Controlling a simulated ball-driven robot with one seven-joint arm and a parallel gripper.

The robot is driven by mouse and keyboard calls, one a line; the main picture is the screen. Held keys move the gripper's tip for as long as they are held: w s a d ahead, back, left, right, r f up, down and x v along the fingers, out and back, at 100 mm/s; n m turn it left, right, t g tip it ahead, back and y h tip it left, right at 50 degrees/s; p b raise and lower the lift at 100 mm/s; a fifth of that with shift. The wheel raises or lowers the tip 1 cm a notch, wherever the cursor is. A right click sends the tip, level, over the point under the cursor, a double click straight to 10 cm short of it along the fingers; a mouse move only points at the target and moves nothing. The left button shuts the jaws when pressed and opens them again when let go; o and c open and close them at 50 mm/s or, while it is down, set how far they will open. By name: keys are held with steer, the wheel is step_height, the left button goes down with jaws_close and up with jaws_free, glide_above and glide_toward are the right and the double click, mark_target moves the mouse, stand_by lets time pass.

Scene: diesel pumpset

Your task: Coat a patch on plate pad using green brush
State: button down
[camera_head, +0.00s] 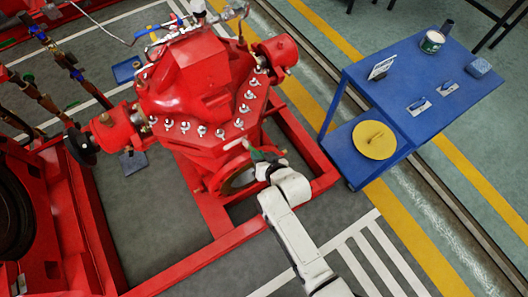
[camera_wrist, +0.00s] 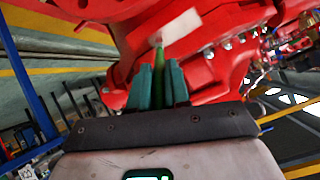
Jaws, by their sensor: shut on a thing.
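My gripper (camera_head: 262,157) is at the lower front of the red pump (camera_head: 195,75), close to its round front flange. In the wrist view my gripper (camera_wrist: 160,85) has its two teal fingers closed around the green brush (camera_wrist: 159,56). The brush points away from me toward the red pump body. A pale rectangular patch (camera_wrist: 180,34) on the red surface lies just beyond the brush tip; I cannot tell if it is the plate pad. I cannot tell whether the bristles touch anything. In the head view the brush is small and partly hidden by my gripper.
A blue trolley (camera_head: 350,92) at right holds a paint can (camera_head: 432,42), a small white card (camera_head: 381,68), two handled pads (camera_head: 418,106) and a blue block (camera_head: 478,67). A yellow disc (camera_head: 374,140) lies on its lower shelf. Red frame rails (camera_head: 220,244) surround the pump.

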steer(key=shift+s+a, duration=0.45)
steer(key=shift+a, duration=0.2)
steer(key=shift+d, duration=0.1)
steer(key=shift+s+d+p, duration=0.5)
steer(key=shift+s+d, duration=0.05)
steer(key=shift+s, duration=0.25)
steer(key=shift+s+d+p, duration=0.5)
steer(key=shift+s+p, duration=0.05)
steer(key=shift+s, duration=0.3)
steer(key=shift+s+d+p, duration=0.5)
steer(key=shift+s+d, duration=0.05)
steer(key=shift+s, duration=0.25)
steer(key=shift+s+d+p, duration=0.2)
steer(key=shift+s+d, duration=0.25)
steer(key=shift+s, duration=0.2)
steer(key=shift+s+d+p, duration=0.2)
steer(key=shift+s+d, duration=0.2)
steer(key=shift+s, duration=0.2)
steer(key=shift+w, duration=0.1)
